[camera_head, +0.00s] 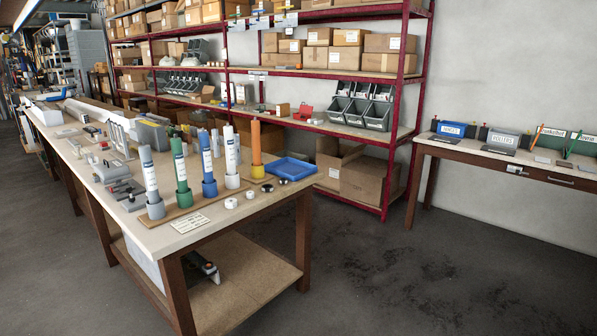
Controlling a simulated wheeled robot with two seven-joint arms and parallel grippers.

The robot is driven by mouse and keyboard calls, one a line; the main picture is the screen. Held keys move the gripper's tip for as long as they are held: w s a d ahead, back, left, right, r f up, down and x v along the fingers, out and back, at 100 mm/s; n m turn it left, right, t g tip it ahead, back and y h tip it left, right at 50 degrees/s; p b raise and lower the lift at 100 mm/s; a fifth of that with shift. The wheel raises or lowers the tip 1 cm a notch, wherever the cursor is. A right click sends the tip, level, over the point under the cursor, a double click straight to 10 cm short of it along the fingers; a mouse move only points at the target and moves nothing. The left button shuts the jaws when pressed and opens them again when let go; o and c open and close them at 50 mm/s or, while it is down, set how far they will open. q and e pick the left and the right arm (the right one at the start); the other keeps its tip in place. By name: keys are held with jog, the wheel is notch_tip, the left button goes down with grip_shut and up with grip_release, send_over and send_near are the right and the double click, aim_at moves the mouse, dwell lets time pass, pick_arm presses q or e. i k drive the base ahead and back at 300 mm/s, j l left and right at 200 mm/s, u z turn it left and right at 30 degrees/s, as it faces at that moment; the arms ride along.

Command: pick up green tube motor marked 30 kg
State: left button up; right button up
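A green tube motor (181,175) stands upright in a green base on a wooden board near the front of the long workbench (172,236). Its upper part bears a label too small to read, so the 30 kg marking cannot be made out. A grey tube (150,178) stands to its left. A blue tube (207,163), a white tube (231,155) and an orange tube (256,148) stand to its right. Neither of my grippers shows in the head view.
A blue tray (290,169), white and black rings, and a white card (189,222) lie near the tubes. Grey metal parts crowd the bench's left side. A red shelf rack (408,80) stands behind. Floor between bench and right table (520,158) is clear.

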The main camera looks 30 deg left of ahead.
aim_at(177, 144)
jog(key=i+u, duration=0.45)
jog(key=i+l+u, duration=0.25)
jog(key=u, duration=0.15)
jog(key=i+l+u, duration=0.3)
jog(key=u, duration=0.15)
jog(key=i+l+u, duration=0.6)
jog(key=l+u, duration=0.25)
jog(key=i+l+u, duration=0.1)
jog(key=l+u, duration=0.3)
jog(key=l, duration=0.25)
